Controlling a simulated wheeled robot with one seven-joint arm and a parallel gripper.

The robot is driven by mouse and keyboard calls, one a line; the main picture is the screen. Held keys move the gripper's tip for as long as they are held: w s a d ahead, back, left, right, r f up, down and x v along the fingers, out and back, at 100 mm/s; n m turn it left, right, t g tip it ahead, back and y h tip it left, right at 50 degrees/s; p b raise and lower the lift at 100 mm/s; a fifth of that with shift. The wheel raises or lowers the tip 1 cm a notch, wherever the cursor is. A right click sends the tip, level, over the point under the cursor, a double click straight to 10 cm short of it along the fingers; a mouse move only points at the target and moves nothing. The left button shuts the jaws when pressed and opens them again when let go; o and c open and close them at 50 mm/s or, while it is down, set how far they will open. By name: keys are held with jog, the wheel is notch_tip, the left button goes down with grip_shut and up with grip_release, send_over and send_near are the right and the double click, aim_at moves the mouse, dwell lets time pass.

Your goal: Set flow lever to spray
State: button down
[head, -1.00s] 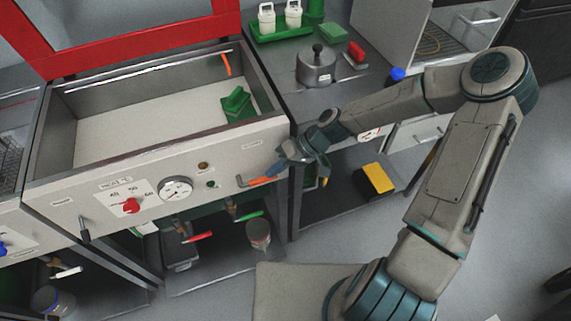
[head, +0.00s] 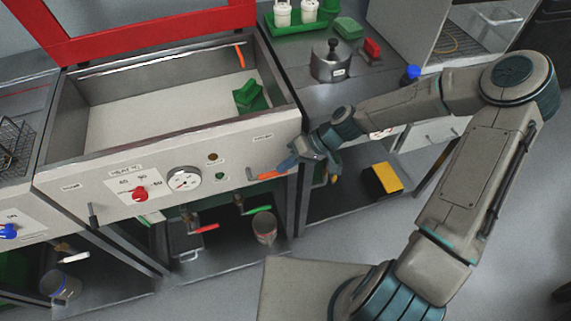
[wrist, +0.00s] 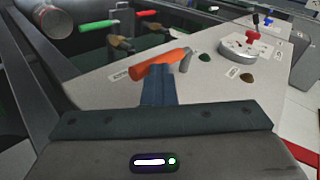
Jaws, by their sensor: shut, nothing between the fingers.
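The flow lever (head: 268,174), with an orange handle, is on the right of the pale front panel (head: 110,212) below the basin. In the wrist view the orange handle (wrist: 155,65) lies across the tips of my blue fingers, its grey bent end to the right. My gripper (head: 287,164) is shut and empty, with its tips at the handle; it also shows in the wrist view (wrist: 158,78). I cannot tell whether the tips touch the handle. The small labels near the lever are too small to read.
A red knob (head: 140,194) and a round gauge (head: 185,178) are left on the panel. Red (head: 205,228) and green (head: 257,210) valve handles and a can (head: 264,228) are below. A yellow-and-black block (head: 382,181) lies on the lower shelf to the right.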

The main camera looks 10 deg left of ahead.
jog(key=p+v, duration=0.2)
jog(key=v, duration=1)
jog(key=shift+s+d+f, duration=0.25)
jog(key=shift+d+f, duration=0.1)
jog(key=shift+d, duration=0.05)
jog(key=s+d+r+m+t+h, duration=0.3)
jog(key=s+d+r+h, duration=0.1)
jog(key=s+r, duration=0.3)
jog(key=s+d+r+m+t+h, duration=0.3)
jog(key=s+d+r+h, duration=0.2)
jog(key=r, duration=0.6)
jog(key=s+d, duration=0.2)
jog(key=s, duration=0.1)
jog(key=shift+s+m, duration=0.3)
jog(key=shift+m, duration=0.1)
